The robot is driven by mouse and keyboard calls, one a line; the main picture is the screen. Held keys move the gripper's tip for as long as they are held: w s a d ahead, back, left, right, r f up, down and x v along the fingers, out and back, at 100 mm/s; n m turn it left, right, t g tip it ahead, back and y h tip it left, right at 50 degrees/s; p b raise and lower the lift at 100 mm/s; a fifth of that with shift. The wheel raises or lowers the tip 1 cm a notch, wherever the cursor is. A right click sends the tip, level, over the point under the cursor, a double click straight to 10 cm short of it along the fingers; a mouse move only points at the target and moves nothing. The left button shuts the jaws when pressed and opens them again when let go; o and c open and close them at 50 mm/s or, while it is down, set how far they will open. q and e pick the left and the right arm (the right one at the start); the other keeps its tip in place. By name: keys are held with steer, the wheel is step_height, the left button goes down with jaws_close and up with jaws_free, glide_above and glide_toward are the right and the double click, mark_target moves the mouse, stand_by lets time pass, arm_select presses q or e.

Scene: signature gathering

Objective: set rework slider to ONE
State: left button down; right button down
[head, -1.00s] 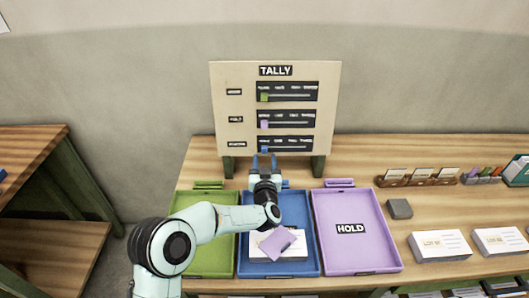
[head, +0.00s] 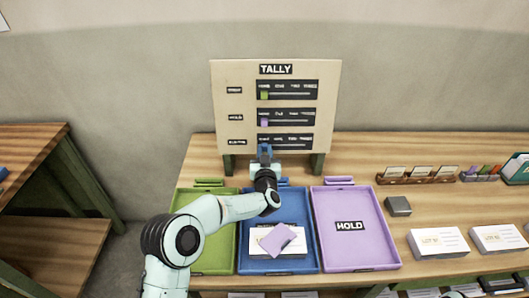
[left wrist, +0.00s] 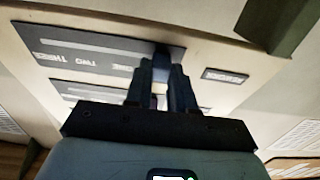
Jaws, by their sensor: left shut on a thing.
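The beige TALLY board (head: 223,100) stands upright at the back of the table with three slider rows. The bottom row's dark plate (head: 295,142) is partly covered by my left gripper (head: 265,149). In the left wrist view the plate (left wrist: 60,40) shows upside down beside the REWORK label (left wrist: 226,76), with THREE and TWO readable. My left gripper, also in that view (left wrist: 161,66), is shut on the blue rework slider knob (left wrist: 161,59), at the end of the track nearest the label. The NONE mark is hidden. My right gripper is not in view.
The upper rows' green knob (head: 264,96) and purple knob (head: 264,122) sit at their left ends. Below lie a green tray (head: 190,262), a blue tray (head: 312,262) with cards and a purple HOLD tray (head: 350,250). A grey block (head: 398,206) and card stacks stand right.

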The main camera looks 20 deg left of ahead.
mark_target(278, 143)
arm_select(q)
steer(key=d, duration=0.2)
steer(key=w+d, duration=0.1)
steer(key=d, duration=0.1)
steer(key=shift+w+d+p, duration=0.15)
steer(key=shift+d+p, duration=0.25)
steer(key=c, duration=1)
jaws_free()
steer(key=shift+a, duration=0.1)
steer(key=shift+o, duration=0.2)
steer(key=b+v, duration=0.2)
steer(key=v, duration=1.1)
steer(key=shift+s, duration=0.25)
steer(key=shift+r, duration=0.1)
